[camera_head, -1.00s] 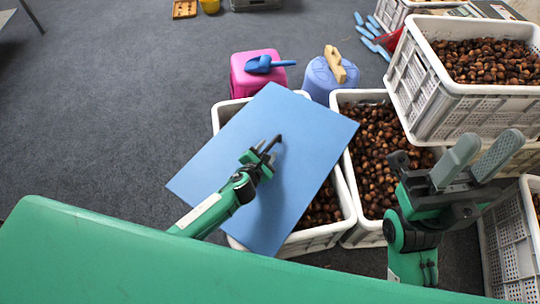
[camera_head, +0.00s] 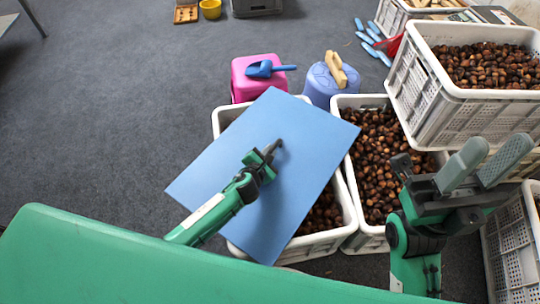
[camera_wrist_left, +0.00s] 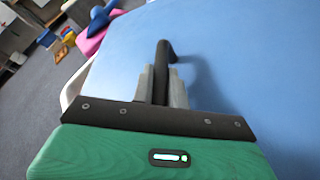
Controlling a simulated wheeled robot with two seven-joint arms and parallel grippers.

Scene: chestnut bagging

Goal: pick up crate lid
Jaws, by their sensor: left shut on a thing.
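The crate lid (camera_head: 305,150) is a flat blue sheet lying askew across a white crate (camera_head: 345,222) of chestnuts. A dark handle stands up from its middle. My left gripper (camera_head: 268,158) is over the middle of the lid, shut on the handle. In the left wrist view the dark handle (camera_wrist_left: 162,62) stands between the two grey fingers of my left gripper (camera_wrist_left: 162,82), and the lid (camera_wrist_left: 240,50) fills the right side. My right gripper (camera_head: 480,165) is at the right, its two grey fingers apart, with nothing seen between them.
A second crate (camera_head: 352,170) of chestnuts stands right of the lid, and a stacked crate (camera_head: 440,105) at the upper right. A pink box (camera_head: 240,80) with a blue scoop (camera_head: 262,69) and a blue round container (camera_head: 320,88) stand behind. The floor at left is clear.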

